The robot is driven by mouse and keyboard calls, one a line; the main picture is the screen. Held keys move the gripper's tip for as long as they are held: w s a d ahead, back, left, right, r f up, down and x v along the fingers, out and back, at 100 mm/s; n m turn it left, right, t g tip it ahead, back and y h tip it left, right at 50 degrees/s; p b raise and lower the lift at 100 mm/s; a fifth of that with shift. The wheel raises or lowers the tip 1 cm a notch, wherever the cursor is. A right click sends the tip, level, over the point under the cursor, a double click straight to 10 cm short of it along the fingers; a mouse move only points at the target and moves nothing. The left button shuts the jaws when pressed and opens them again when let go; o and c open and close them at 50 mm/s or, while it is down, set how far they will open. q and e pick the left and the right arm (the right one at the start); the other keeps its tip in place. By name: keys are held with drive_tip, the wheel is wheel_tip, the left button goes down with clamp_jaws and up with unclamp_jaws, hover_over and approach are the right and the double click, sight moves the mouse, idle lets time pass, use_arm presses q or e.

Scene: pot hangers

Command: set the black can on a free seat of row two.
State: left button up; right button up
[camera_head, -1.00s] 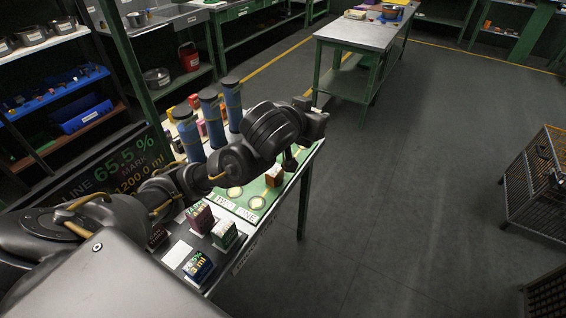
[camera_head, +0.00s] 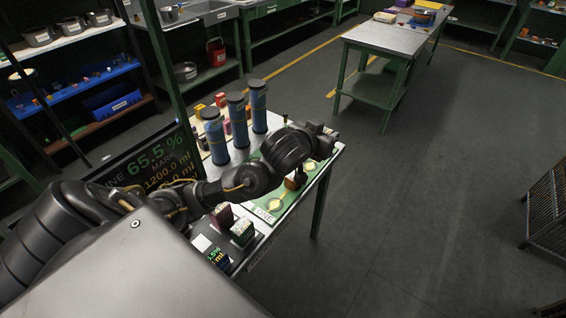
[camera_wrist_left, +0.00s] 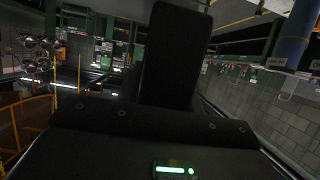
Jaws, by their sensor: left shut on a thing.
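My left gripper (camera_head: 299,176) hangs below the wrist of my left arm over the green seat board (camera_head: 262,204) on the bench. It is shut on a dark thing, which I take to be the black can; the arm hides most of it and its outline is unclear. The board has pale round seats, one bare near the front (camera_head: 275,205) and another farther right (camera_head: 310,166). A label ending in "ONE" is readable on its front edge; the arm covers part of the board. A brown block (camera_head: 291,183) stands on the board, close beside the gripper. My right gripper is not in view.
Several blue cylinders (camera_head: 237,120) stand behind the arm. Small boxes (camera_head: 242,232) stand at the bench's front. A display screen (camera_head: 150,165) is at the left. The floor right of the bench is clear, with a wire cage (camera_head: 548,205) at the far right.

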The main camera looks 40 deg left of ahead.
use_arm(q)
drive_tip(key=shift+a+f, duration=0.25)
drive_tip(key=shift+f, duration=0.35)
drive_tip(key=shift+s+a+p, duration=0.15)
drive_tip(key=shift+a+p, duration=0.05)
drive_tip(key=shift+p, duration=0.25)
drive_tip(key=s+a+f+p, duration=0.6)
drive_tip(key=s+a+f, duration=0.2)
drive_tip(key=a+f, duration=0.15)
drive_tip(key=w+a+f+b, duration=0.8)
drive_tip(key=w+b, duration=0.3)
drive_tip(key=b, duration=0.1)
drive_tip(key=shift+f, duration=0.2)
